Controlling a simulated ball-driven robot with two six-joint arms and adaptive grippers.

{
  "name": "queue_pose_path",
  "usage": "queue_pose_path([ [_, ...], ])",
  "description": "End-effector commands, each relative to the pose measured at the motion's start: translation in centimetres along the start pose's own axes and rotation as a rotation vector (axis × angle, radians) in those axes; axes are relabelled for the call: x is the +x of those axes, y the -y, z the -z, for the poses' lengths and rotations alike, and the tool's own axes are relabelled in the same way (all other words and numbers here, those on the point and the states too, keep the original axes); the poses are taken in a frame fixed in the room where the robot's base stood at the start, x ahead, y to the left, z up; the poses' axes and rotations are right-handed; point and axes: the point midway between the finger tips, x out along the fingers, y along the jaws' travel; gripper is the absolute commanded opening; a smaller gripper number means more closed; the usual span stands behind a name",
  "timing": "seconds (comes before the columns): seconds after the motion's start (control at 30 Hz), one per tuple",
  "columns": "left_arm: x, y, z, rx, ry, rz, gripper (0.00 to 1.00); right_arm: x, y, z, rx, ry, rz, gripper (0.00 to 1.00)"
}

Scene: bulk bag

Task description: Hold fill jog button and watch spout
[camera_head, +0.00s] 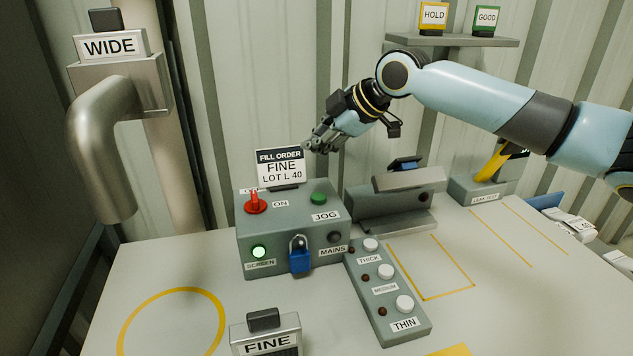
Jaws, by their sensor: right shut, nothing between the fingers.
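The green jog button (318,198) sits on top of the grey control box (290,228), above the JOG label. The metal spout (105,150) bends downward at the left, with a WIDE sign (109,46) on its top. My right gripper (312,146) is shut and empty. It hangs in the air above the box, by the FILL ORDER card (281,167), apart from the button. The card reads FINE, LOT L 40. My left gripper is not in view.
A red switch (256,203), a lit green SCREEN lamp (259,252) and a blue padlock (300,260) are on the box. A THICK, MEDIUM, THIN button panel (388,292) lies to its right. A FINE block (266,335) stands in front. The yellow-outlined areas are clear.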

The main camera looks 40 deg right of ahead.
Motion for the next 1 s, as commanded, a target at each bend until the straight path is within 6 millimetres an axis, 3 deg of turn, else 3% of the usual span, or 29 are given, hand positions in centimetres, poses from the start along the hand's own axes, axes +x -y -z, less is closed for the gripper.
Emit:
queue_pose_path([
  [0.2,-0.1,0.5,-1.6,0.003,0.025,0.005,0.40,0.0,0.0,0.0,0.000,0.000,0.000,0.00],
  [0.53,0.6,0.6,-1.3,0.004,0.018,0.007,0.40,0.5,0.4,-0.4,0.000,0.000,0.000,0.00],
  [0.7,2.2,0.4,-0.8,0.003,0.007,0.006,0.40,1.7,1.3,-1.3,0.001,0.000,0.001,0.00],
  [1.0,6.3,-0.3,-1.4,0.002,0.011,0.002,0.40,4.8,3.6,-3.5,0.001,0.001,0.001,0.00],
])
